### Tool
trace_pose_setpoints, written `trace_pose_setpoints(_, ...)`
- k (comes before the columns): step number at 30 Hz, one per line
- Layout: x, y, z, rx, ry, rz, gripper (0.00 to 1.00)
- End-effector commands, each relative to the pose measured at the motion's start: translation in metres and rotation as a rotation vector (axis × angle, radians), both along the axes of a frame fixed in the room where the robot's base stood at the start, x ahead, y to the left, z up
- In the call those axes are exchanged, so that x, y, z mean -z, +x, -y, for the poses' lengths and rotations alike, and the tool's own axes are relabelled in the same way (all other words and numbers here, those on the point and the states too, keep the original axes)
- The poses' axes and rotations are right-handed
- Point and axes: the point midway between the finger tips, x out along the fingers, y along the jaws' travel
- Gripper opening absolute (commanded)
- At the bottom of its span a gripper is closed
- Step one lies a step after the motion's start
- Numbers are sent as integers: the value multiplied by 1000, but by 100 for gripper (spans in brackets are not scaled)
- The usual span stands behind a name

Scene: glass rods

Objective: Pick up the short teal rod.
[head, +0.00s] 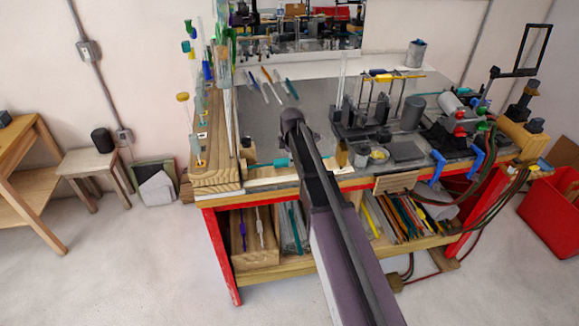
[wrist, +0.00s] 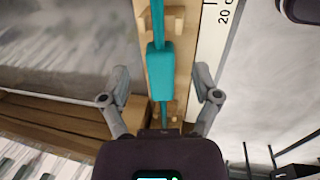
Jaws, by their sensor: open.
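A teal rod (wrist: 158,72) runs up and down the wrist view, with a thick block-like part in the middle and thinner parts above and below. It lies on a pale wooden holder (wrist: 178,45). My gripper (wrist: 162,82) is open and empty, one finger to each side of the thick part, with gaps on both sides. In the head view a teal piece (head: 282,162) shows at the bench's front edge, partly hidden by my arm. My fingers are hidden there. Another teal rod (head: 291,88) lies farther back on the grey mat.
A white ruler (wrist: 207,50) lies right of the holder. A wooden rack (head: 212,150) with upright rods stands at the bench's left end. Stands and tools (head: 405,115) crowd the right. The grey mat (head: 258,115) is mostly clear.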

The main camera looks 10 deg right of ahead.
Motion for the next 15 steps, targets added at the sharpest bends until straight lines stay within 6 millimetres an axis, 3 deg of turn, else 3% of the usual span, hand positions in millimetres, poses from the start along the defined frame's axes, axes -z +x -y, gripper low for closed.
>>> trace_pose_setpoints(6, 19, 3, 0, 0, 0, 0, 80)
trace_pose_setpoints(15, 24, 4, 0, 0, 0, 0, 80)
